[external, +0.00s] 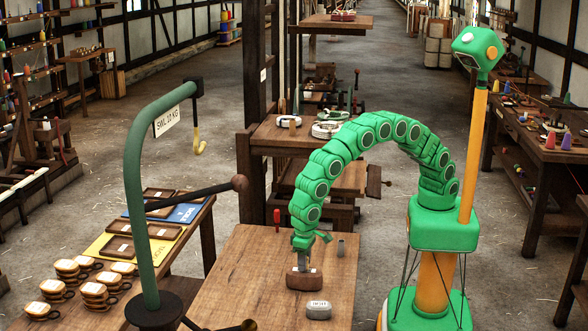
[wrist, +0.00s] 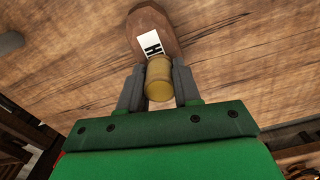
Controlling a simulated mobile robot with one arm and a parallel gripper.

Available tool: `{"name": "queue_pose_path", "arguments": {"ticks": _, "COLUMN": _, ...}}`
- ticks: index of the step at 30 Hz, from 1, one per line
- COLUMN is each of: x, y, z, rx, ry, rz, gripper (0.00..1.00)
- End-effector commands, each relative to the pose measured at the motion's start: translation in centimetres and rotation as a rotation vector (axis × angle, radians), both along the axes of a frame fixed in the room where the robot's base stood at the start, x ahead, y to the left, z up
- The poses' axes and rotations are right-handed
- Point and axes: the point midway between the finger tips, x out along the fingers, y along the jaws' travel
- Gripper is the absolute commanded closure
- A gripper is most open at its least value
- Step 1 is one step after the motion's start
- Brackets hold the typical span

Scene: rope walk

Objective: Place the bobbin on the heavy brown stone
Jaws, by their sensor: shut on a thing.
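The bobbin (wrist: 159,80) is a small yellowish-tan cylinder between the two grey fingers of my gripper (wrist: 158,92) in the wrist view. My gripper is shut on it. The heavy brown stone (wrist: 152,28) lies just beyond the bobbin, with a white label marked H. In the external view my gripper (external: 302,244) points down right over the brown stone (external: 303,281) on the wooden table. The bobbin is too small or hidden there to make out. I cannot tell whether the bobbin touches the stone.
A pale grey stone (external: 318,310) with a label lies in front of the brown stone. A green hook stand (external: 136,190) rises at the left.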

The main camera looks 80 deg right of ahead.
Motion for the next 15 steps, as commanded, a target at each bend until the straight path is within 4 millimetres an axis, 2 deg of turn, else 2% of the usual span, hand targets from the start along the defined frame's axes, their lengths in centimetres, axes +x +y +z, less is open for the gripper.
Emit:
{"name": "queue_pose_path", "arguments": {"ticks": 12, "x": 0.00, "y": -0.03, "z": -0.53, "rx": 0.000, "ry": 0.000, "rz": 0.000, "gripper": 0.96}}
{"name": "queue_pose_path", "arguments": {"ticks": 13, "x": 0.00, "y": -0.03, "z": -0.52, "rx": 0.000, "ry": 0.000, "rz": 0.000, "gripper": 0.64}}
{"name": "queue_pose_path", "arguments": {"ticks": 15, "x": 0.01, "y": -0.02, "z": -0.50, "rx": 0.000, "ry": 0.000, "rz": 0.000, "gripper": 0.54}}
